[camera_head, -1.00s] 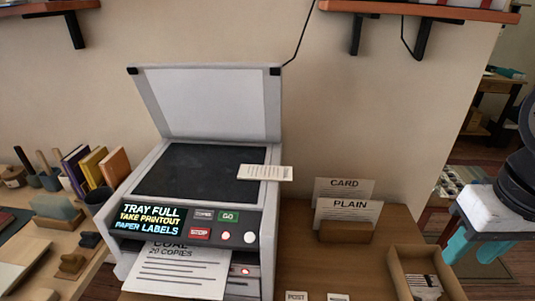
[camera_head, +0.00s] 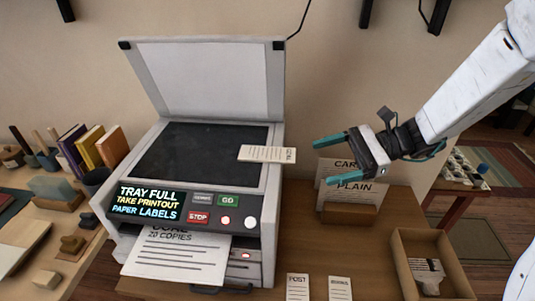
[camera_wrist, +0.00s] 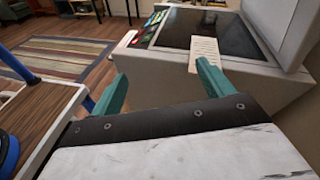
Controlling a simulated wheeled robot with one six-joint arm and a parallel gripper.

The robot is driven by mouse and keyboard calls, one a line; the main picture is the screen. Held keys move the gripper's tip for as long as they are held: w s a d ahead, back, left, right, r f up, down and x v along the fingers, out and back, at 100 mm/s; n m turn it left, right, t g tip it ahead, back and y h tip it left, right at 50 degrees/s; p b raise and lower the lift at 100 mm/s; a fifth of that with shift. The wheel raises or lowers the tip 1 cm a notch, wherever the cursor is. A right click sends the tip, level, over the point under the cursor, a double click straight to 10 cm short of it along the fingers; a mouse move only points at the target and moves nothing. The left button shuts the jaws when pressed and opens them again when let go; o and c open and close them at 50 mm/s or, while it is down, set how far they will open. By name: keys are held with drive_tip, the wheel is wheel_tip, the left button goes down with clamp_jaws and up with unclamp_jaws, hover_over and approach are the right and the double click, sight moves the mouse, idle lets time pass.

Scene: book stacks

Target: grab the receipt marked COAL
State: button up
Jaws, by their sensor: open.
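A small pale slip (camera_head: 262,153) lies on the right edge of the copier (camera_head: 200,165), partly over the dark glass and jutting past the side. Its right end carries sideways lettering, which looks like COAL but is tiny. In the wrist view the slip (camera_wrist: 206,50) shows just beyond the right fingertip. A larger printed sheet (camera_head: 175,262) headed COAL, 20 COPIES sticks out of the copier's front tray. My gripper (camera_head: 322,162) is open and empty, to the right of the slip and apart from it, fingers pointing left. Its teal fingers also show in the wrist view (camera_wrist: 162,75).
The copier lid (camera_head: 205,80) stands raised behind the glass. CARD and PLAIN sheets stand in a wooden holder (camera_head: 348,214) below my gripper. Slips marked POST (camera_head: 298,287) and another (camera_head: 340,288) lie in front. An open wooden box (camera_head: 405,262) sits at right.

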drive_tip(key=w+f+m+t+y, duration=0.3)
drive_tip(key=w+f+m+t, duration=0.15)
drive_tip(key=w, duration=0.25)
approach(267, 154)
drive_tip(key=a, duration=0.1)
drive_tip(key=w+a+g, duration=0.1)
drive_tip(key=a, duration=0.1)
drive_tip(key=shift+m, duration=0.35)
drive_tip(key=shift+c, duration=0.3)
drive_tip(key=c, duration=1.1)
drive_tip(key=shift+o, duration=0.2)
